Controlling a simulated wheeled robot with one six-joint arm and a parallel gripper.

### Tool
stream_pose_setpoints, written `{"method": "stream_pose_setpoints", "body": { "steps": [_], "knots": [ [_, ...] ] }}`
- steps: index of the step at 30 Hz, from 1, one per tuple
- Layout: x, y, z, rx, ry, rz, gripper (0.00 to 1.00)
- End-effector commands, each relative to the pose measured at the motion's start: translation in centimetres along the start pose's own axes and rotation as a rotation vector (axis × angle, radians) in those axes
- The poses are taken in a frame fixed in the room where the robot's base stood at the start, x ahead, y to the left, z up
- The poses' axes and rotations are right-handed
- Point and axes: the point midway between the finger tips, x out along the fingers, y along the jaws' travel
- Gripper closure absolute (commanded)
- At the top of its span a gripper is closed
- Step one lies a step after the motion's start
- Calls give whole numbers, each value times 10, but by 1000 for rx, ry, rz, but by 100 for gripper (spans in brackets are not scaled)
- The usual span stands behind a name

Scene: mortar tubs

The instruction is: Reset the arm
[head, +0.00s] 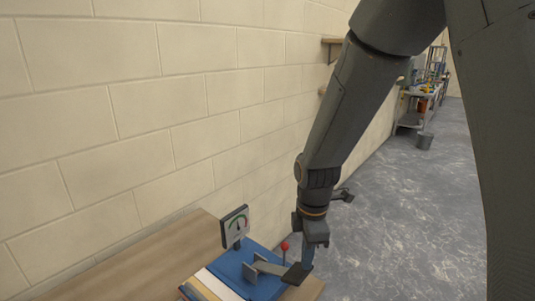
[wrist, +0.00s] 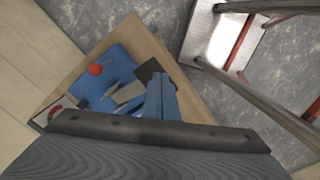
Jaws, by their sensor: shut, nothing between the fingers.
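My gripper (head: 307,258) hangs at the lower end of my arm, over the front right of a blue device on the wooden bench. In the wrist view my gripper (wrist: 161,97) has its blue fingers together, with nothing between them. The blue device (head: 232,268) has a dial gauge (head: 235,227), a red ball knob (head: 284,246) and a grey lever (head: 268,267) with a dark pad. The device also shows in the wrist view (wrist: 117,68), partly hidden by my gripper. I cannot tell whether the fingertips touch the pad.
The wooden bench (head: 120,262) runs along a pale block wall (head: 130,130). Grey floor (head: 410,220) lies open to the right. The wrist view shows a metal stand with red parts (wrist: 240,45) beside the bench.

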Motion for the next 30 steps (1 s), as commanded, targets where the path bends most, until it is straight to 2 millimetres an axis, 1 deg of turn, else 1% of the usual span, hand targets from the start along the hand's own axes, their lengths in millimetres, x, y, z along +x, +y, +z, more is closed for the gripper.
{"method": "stream_pose_setpoints", "body": {
  "steps": [1,5,6,12,18,23,24,30],
  "knots": [
    [-7,-4,9,107,2,15,100],
    [-22,-18,32,445,14,55,100],
    [-26,-22,39,552,20,68,100],
    [-44,-47,69,1061,61,122,100],
    [-55,-68,88,1440,108,158,100],
    [-61,-83,101,1695,148,179,100],
    [-49,-81,100,1692,141,170,100],
    [-12,-80,99,1688,114,139,100]
  ]
}}
